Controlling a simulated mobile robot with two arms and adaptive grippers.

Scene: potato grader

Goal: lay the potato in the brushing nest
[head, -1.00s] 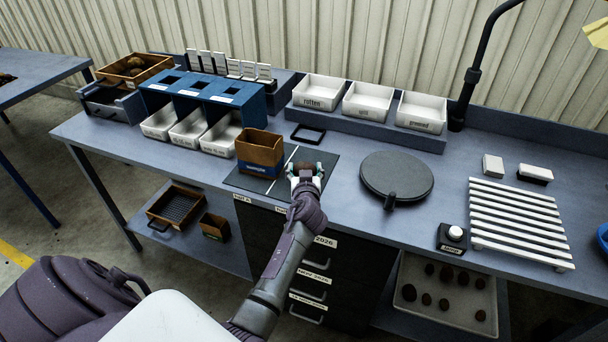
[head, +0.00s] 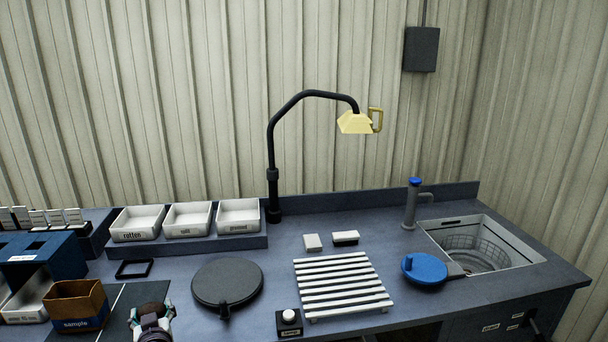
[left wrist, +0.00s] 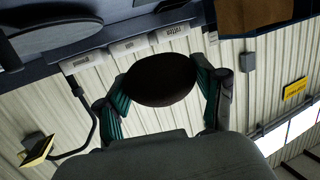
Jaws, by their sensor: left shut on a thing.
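The dark brown potato (left wrist: 162,80) is held between the teal-padded fingers of my left gripper (left wrist: 160,90) in the left wrist view. In the head view the left gripper (head: 152,322) is low at the left, over the dark mat, just right of the sample box, with the potato (head: 152,311) partly hidden in it. A grey basin with a round wire basket (head: 474,253) is set into the bench at the far right, with a blue round handled piece (head: 424,269) at its left edge. I cannot tell for sure which thing is the brushing nest. My right gripper is out of view.
The sample box (head: 80,305) stands left of the gripper. A dark round plate (head: 227,284), a white slatted rack (head: 342,284) and a button box (head: 289,321) lie to the right. A lamp (head: 355,122) arches over the bench. A tap (head: 411,205) stands by the basin.

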